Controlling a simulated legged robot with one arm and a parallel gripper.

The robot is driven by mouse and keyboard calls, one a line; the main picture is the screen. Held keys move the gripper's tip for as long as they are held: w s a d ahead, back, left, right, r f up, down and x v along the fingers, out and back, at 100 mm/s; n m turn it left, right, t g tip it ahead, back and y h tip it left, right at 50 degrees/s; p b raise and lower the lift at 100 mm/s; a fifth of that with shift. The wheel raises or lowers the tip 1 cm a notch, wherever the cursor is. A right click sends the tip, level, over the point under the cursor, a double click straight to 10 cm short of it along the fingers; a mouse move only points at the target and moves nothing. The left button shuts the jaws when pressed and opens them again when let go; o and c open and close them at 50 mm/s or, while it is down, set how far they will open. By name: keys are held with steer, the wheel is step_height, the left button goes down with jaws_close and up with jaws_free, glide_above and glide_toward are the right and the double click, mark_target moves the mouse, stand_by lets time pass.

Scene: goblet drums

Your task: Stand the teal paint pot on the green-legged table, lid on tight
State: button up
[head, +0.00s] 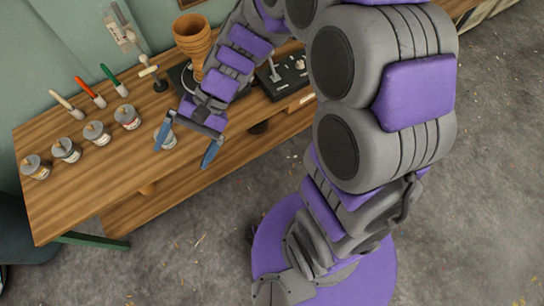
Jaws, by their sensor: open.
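A paint pot (170,141) stands upright on the wooden workbench (115,185), partly hidden behind my gripper's left finger. It has a pale side and a greyish top; I cannot tell whether it is the teal one or how tight its lid is. My gripper (182,158) is open, its two blue fingers pointing down over the bench's front part, near this pot. Nothing shows held between the fingers. A green leg or bar (92,240) shows at the lower left, beside a dark teal surface (25,235); I cannot tell whether this is the green-legged table.
Several other pots with grey lids, such as the red-labelled one (128,117), stand in a row on the bench's left. Brushes with red (90,92) and green (113,80) handles are behind them. A wooden goblet drum body (194,45) stands behind my arm.

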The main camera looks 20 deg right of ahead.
steer(key=s+d+r+n+t+h, duration=0.1)
steer(key=s+d+h, duration=0.3)
steer(key=s+d, duration=0.3)
steer(key=s+d+r+n+t+h, duration=0.2)
steer(key=s+d+h, duration=0.3)
steer(key=d, duration=1)
steer(key=shift+s+r, duration=0.2)
steer(key=shift+s, duration=0.7)
steer(key=shift+a, duration=0.1)
